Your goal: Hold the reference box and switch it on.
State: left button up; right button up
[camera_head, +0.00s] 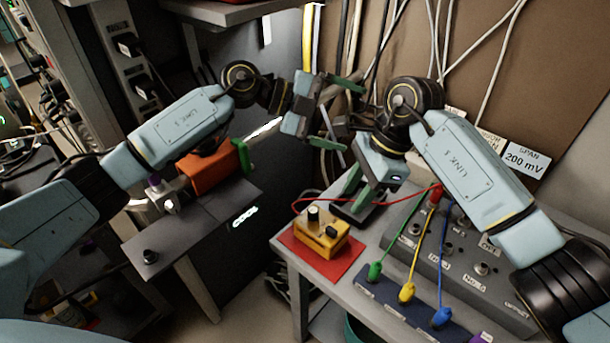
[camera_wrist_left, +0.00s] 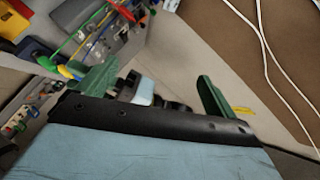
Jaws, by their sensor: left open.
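The reference box appears to be the yellow box (camera_head: 321,233) with a black knob and a dark switch on top. It sits on a red mat (camera_head: 342,269) at the table's left corner. My left gripper (camera_head: 337,113) is open and empty, above and behind the box, well apart from it. Its two green fingers also show in the left wrist view (camera_wrist_left: 155,88). My right gripper (camera_head: 361,192) is just right of and behind the box, fingers down and apart, with nothing visible between them. Whether it touches the dark base (camera_head: 355,213) below cannot be told.
A grey panel (camera_head: 470,262) with knobs and a dark blue strip (camera_head: 405,305) with green, yellow and blue plugs fill the table's right. A red cable arcs behind the box. An orange block (camera_head: 208,172) stands on a dark bench at left. Cables hang behind my grippers.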

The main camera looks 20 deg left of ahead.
pick_arm(q)
jog(key=s+g+y, duration=0.1)
jog(key=s+y, duration=0.1)
jog(key=n+g+y, duration=0.4)
jog(key=n+y, duration=0.1)
jog(key=y, duration=0.6)
send_over(305, 212)
notch_tip(305, 212, down, 11)
notch_tip(305, 212, down, 13)
jog(key=shift+f, duration=0.1)
jog(key=shift+c, duration=0.3)
jog(key=c, duration=1.5)
